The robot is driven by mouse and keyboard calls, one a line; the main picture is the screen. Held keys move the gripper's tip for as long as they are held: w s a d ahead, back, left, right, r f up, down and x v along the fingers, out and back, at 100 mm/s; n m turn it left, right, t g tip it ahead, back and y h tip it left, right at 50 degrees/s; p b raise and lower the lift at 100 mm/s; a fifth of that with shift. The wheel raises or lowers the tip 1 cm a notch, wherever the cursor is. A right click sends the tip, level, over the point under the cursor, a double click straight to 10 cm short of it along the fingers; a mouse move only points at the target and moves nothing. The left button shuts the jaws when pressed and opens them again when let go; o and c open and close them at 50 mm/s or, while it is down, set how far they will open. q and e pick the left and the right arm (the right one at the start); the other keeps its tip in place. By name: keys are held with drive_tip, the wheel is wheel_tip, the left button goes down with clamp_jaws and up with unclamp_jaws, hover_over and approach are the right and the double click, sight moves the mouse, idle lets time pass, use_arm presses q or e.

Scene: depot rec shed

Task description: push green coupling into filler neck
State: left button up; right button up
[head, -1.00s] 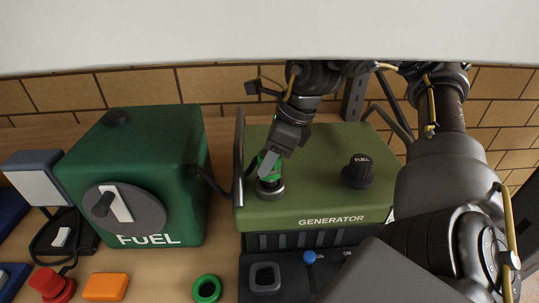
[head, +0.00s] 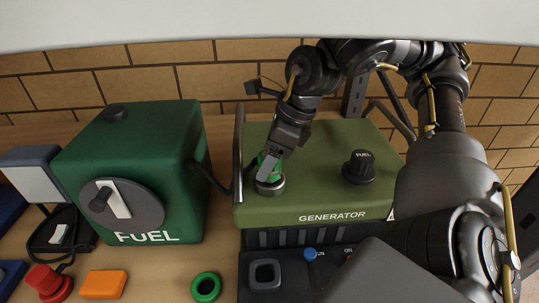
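The green coupling (head: 262,163) is at the metal filler neck (head: 270,187) on top of the olive generator (head: 320,190), near its left side. My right gripper (head: 268,172) reaches down from above, with its fingers at the coupling. The fingers hide much of the coupling; it looks held between them. I cannot tell how deep the coupling sits in the neck. A dark hose (head: 212,179) runs from the green fuel tank (head: 180,190) toward the generator. My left gripper does not show.
A black fuel cap (head: 360,167) stands on the generator's right. A metal handle bar (head: 239,150) rises at its left edge. A green ring (head: 206,287), an orange block (head: 103,284) and a red knob (head: 48,281) lie in front. A work lamp (head: 30,175) stands left.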

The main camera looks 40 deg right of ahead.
drive_tip(key=p+v, duration=0.1)
drive_tip(key=v, duration=0.6)
drive_tip(key=shift+r, duration=0.25)
idle(0.3)
drive_tip(key=shift+f, duration=0.15)
drive_tip(key=b+x, duration=0.1)
drive_tip(key=x, duration=0.4)
drive_tip(key=shift+f, duration=0.3)
drive_tip(key=shift+x, duration=0.85)
drive_tip(key=shift+w+r, duration=0.1)
drive_tip(key=shift+r, duration=0.2)
drive_tip(key=shift+f, duration=0.1)
